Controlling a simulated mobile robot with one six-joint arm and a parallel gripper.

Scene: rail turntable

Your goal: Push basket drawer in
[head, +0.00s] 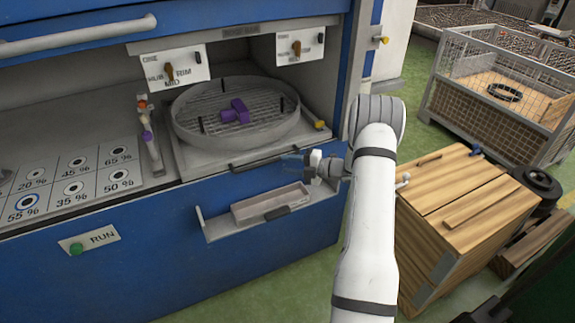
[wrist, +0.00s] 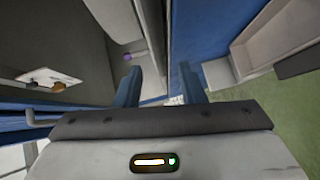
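A round wire-mesh basket (head: 235,112) with a purple part (head: 236,111) inside sits on a grey drawer (head: 190,160) in the blue cabinet's bay. The drawer's dark front handle (head: 250,163) is at the bay's front edge. I cannot tell how far out the drawer stands. My gripper (head: 290,163) is at the right end of that handle, just in front of the cabinet. Its blue fingers stand apart with nothing seen between them in the wrist view (wrist: 160,70). Whether they touch the handle or drawer is not clear.
Below, a grey shelf with a shallow tray (head: 270,204) juts out of the blue front; the tray also shows at upper right in the wrist view (wrist: 280,35). A wooden crate (head: 460,205) stands right of my arm. A wire cage bin (head: 500,95) is behind it.

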